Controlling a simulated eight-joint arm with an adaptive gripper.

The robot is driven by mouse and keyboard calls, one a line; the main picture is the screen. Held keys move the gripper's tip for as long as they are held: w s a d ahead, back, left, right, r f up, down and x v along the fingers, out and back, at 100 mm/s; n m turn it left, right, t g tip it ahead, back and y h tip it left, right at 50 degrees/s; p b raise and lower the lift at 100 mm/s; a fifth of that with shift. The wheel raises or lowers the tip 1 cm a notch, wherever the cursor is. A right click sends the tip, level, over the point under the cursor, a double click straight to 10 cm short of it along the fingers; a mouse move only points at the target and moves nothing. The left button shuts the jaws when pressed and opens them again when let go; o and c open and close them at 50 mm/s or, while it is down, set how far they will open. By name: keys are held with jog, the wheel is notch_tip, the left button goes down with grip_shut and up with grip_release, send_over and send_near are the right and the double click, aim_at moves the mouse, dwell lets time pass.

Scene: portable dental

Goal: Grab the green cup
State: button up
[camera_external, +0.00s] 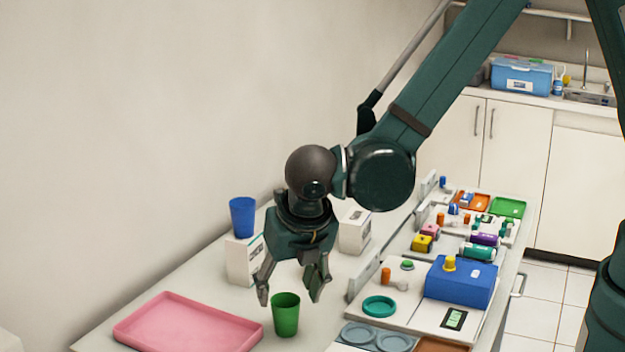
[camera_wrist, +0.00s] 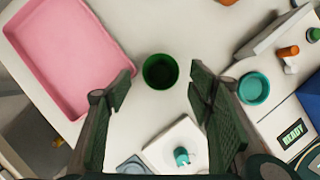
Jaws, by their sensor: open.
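The green cup (camera_external: 286,315) stands upright on the white table, right of the pink tray. In the wrist view the green cup (camera_wrist: 160,71) is seen from above, just beyond my fingertips and centred between them. My gripper (camera_external: 291,292) is open and empty, with its fingers pointing down above the cup. In the wrist view my gripper (camera_wrist: 160,82) shows its two fingers apart on either side, not touching the cup.
A pink tray (camera_external: 188,325) lies left of the cup. A blue cup (camera_external: 243,217) is on a white box (camera_external: 244,260) behind my gripper.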

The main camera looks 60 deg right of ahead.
aim_at(287, 297)
jog(key=shift+f, duration=0.15)
jog(key=shift+b+x, duration=0.35)
jog(key=shift+x, duration=2.15)
jog(key=c, duration=0.8)
